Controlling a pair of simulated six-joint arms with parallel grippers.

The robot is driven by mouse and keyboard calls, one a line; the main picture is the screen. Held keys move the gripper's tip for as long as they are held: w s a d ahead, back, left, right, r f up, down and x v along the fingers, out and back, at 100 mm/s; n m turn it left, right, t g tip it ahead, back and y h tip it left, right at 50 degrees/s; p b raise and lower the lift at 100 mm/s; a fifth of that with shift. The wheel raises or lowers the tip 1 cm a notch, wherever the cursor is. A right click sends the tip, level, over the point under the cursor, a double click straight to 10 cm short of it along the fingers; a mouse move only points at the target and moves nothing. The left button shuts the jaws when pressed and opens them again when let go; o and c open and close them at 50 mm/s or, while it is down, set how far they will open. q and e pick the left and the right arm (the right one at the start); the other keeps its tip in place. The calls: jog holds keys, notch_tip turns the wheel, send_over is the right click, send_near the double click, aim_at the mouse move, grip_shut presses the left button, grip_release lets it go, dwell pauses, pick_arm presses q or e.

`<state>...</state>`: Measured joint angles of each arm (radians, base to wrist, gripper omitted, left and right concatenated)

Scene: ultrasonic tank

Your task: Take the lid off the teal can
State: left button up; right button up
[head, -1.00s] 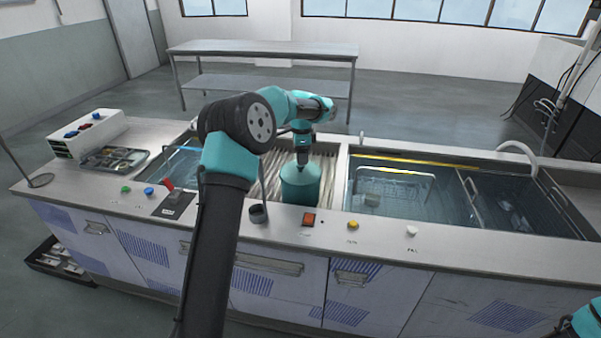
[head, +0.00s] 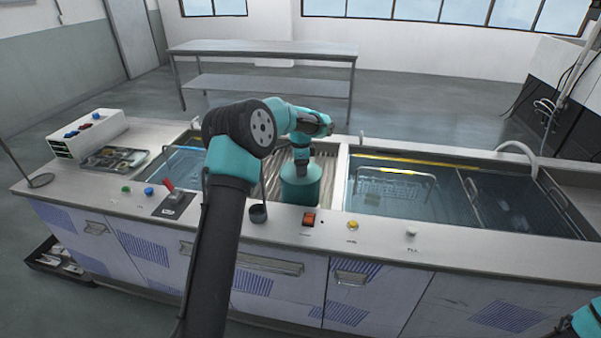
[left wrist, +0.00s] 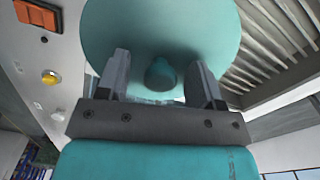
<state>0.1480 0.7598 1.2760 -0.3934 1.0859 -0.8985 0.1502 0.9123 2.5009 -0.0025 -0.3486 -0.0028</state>
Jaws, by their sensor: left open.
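The teal can (head: 300,188) stands upright on the ribbed draining section between the two tanks. Its lid (left wrist: 150,28) fills the top of the left wrist view, with a round teal knob (left wrist: 161,73) at its middle. My left gripper (head: 301,170) is above the can, pointing down. In the left wrist view its two fingers (left wrist: 161,82) are apart, one on each side of the knob, with gaps between knob and fingers. In the head view the gripper hides most of the lid top. A teal part of my right arm shows at the lower right corner; its gripper is out of view.
Water-filled tanks lie left (head: 180,160) and right (head: 400,190) of the ribbed section (head: 330,165). The front ledge carries a red switch (head: 309,218), a yellow button (head: 352,225) and a dark cup-like ring (head: 258,213). A tray (head: 115,159) lies at the left.

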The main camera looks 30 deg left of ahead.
pick_arm(q)
jog(key=shift+c, duration=0.2)
jog(key=c, duration=1)
jog(key=shift+o, duration=0.2)
jog(key=shift+r, duration=0.1)
notch_tip(320, 180, up, 10)
jog(key=shift+f, duration=0.1)
dwell(0.4)
